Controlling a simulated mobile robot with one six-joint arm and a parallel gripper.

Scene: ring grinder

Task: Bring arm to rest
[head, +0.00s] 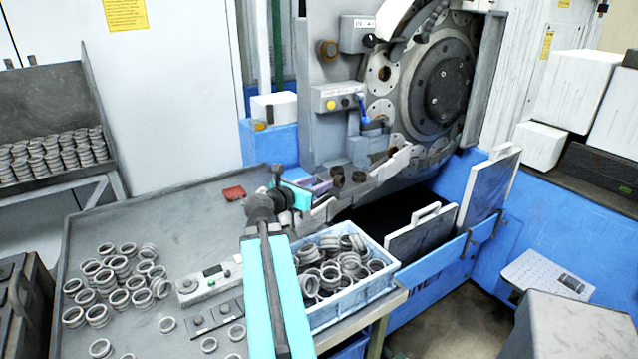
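My arm with its cyan links extends up from the bottom of the head view over the worktable (180,225). Its dark wrist and my gripper (278,178) are at the table's far side, close to the front of the grinder (440,85). The fingers are small and partly hidden by the wrist, so I cannot tell whether they are open or shut, or whether they hold a ring. A purple-grey part (313,184) lies just right of the wrist.
A blue crate (352,308) full of rings stands right of my forearm. Loose rings (115,275) and small control boxes (208,284) lie on the table to the left. A ring rack (60,180) stands at far left.

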